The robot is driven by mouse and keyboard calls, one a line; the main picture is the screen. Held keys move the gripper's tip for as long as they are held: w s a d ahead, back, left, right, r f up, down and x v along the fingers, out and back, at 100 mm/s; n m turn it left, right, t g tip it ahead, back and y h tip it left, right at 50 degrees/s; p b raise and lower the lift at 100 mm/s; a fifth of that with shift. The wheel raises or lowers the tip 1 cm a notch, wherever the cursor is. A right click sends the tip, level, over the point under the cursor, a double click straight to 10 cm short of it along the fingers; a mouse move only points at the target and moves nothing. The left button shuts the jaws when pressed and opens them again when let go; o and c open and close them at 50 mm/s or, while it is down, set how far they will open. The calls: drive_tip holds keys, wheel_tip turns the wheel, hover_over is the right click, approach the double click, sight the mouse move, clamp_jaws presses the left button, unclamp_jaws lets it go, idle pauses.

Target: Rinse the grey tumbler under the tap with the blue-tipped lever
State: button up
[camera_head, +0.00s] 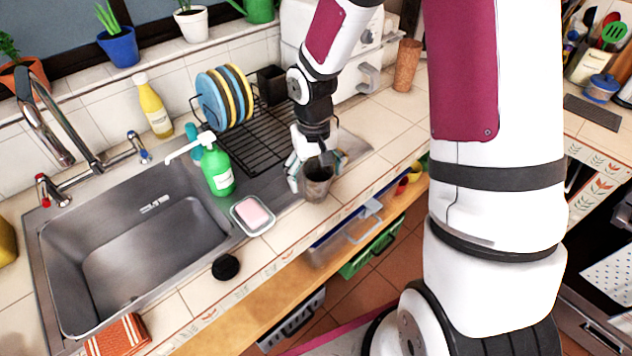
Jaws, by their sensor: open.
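The grey tumbler (317,184) stands upright near the counter's front edge, right of the sink. My gripper (314,172) is open, with its fingers on either side of the tumbler near its rim. I cannot tell whether the fingers touch it. The tap (62,128) arches over the back left of the sink (150,255). Its blue-tipped lever (138,147) is on the right, and a red-tipped lever (45,190) is on the left. No water shows from the spout.
A green soap bottle (217,168) and a soap dish (252,214) with pink soap stand between sink and tumbler. A black dish rack (262,140) with plates is behind. A black round object (226,267) and an orange cloth (117,336) lie at the sink's front. The basin is empty.

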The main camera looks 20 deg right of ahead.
drive_tip(key=s+r+t, duration=0.1)
drive_tip(key=s+r, duration=0.3)
drive_tip(key=r, duration=0.6)
drive_tip(key=s+r+t, duration=0.1)
drive_tip(key=s+r, duration=0.3)
drive_tip(key=r, duration=0.6)
drive_tip(key=s+a+r+t, duration=0.1)
drive_tip(key=s+r, duration=0.2)
drive_tip(key=s, duration=0.3)
drive_tip(key=s+a+r+n+t, duration=0.1)
drive_tip(key=s+r+t, duration=0.1)
drive_tip(key=s, duration=0.3)
drive_tip(key=shift+v, duration=0.95)
drive_tip(key=shift+c, duration=0.3)
